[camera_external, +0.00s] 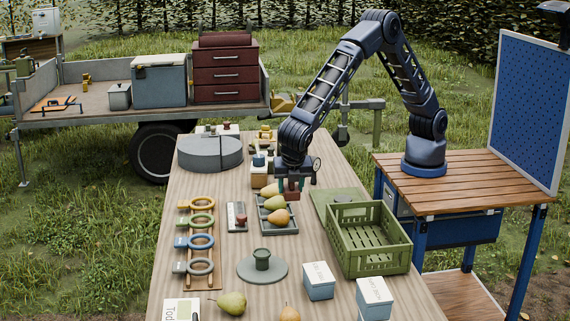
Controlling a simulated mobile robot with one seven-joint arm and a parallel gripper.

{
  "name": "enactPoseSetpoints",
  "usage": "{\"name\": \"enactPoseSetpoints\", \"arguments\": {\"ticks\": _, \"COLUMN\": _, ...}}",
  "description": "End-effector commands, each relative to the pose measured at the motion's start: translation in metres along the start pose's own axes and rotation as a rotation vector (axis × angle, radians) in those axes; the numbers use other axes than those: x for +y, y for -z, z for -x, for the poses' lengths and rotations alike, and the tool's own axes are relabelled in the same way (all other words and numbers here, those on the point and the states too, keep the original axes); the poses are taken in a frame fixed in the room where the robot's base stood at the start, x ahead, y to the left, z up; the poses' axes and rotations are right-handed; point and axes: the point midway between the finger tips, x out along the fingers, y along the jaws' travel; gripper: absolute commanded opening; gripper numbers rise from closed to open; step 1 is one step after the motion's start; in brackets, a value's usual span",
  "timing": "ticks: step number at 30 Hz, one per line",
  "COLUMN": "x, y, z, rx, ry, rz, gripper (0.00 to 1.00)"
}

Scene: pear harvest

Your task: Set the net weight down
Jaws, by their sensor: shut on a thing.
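My gripper (292,186) points down over the middle of the table, just behind and right of the grey tray of pears. It is shut on a small dark red-brown block, which I take as the net weight (292,195). The block is small in this view and partly covered by the fingers. I cannot tell whether its underside touches the table or hangs just above it.
The grey tray (291,230) holds pears close by. A green crate (372,262) stands to the right, on or beside a green mat (322,207). A grey disc (248,275) bears a green knobbed piece.

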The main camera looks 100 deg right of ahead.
Motion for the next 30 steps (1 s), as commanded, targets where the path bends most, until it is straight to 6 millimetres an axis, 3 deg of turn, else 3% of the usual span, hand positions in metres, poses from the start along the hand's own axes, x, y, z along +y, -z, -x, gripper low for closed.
{"name": "enactPoseSetpoints", "arguments": {"ticks": 15, "x": 0.0, "y": 0.042, "z": -0.101, "rx": -0.001, "ry": 0.002, "rz": 0.001, "gripper": 0.14}}
{"name": "enactPoseSetpoints", "arguments": {"ticks": 25, "x": 0.0, "y": 0.051, "z": -0.123, "rx": 0.0, "ry": 0.001, "rz": 0.0, "gripper": 0.14}}
{"name": "enactPoseSetpoints", "arguments": {"ticks": 30, "x": 0.0, "y": 0.059, "z": -0.143, "rx": -0.002, "ry": 0.002, "rz": 0.0, "gripper": 0.14}}
